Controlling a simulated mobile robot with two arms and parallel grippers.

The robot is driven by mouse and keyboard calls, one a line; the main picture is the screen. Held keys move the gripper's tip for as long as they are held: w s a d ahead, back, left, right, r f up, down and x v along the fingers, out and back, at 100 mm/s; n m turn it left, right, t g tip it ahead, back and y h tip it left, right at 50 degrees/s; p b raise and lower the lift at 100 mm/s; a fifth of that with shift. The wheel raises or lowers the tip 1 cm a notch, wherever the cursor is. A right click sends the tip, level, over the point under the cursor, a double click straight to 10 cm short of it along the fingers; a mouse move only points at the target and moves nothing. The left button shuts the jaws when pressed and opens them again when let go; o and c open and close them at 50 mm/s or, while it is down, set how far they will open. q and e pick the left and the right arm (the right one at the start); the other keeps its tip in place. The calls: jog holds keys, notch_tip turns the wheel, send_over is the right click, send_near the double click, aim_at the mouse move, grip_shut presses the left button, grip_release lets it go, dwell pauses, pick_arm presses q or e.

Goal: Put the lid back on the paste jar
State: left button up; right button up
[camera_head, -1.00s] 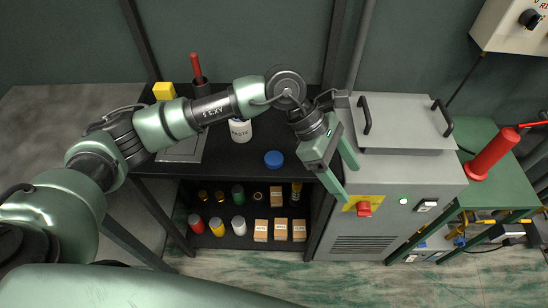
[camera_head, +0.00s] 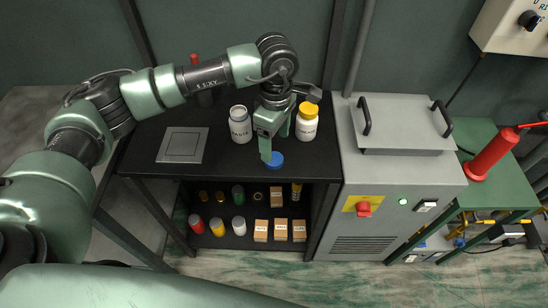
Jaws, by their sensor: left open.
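The paste jar (camera_head: 240,126) is white with a grey label and stands upright on the black shelf top, with its mouth uncovered. The blue lid (camera_head: 276,160) lies flat near the front edge of that top, to the right of and nearer than the jar. My left gripper (camera_head: 274,147) points down just above and behind the lid, with its fingers apart. One finger overlaps the lid's left edge in the picture, and I cannot tell if it touches. My right gripper is not in view.
A grey square plate (camera_head: 182,145) lies on the left of the top. The grey machine (camera_head: 395,180) adjoins on the right. Bottles and boxes fill the lower shelf (camera_head: 250,240).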

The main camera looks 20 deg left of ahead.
aim_at(274, 159)
pick_arm(q)
jog(key=shift+f, duration=0.5)
jog(key=shift+f, duration=0.15)
notch_tip(274, 159, down, 5)
jog(key=shift+a+r+p, duration=0.1)
jog(key=shift+p, duration=0.75)
jog(key=c, duration=1.4)
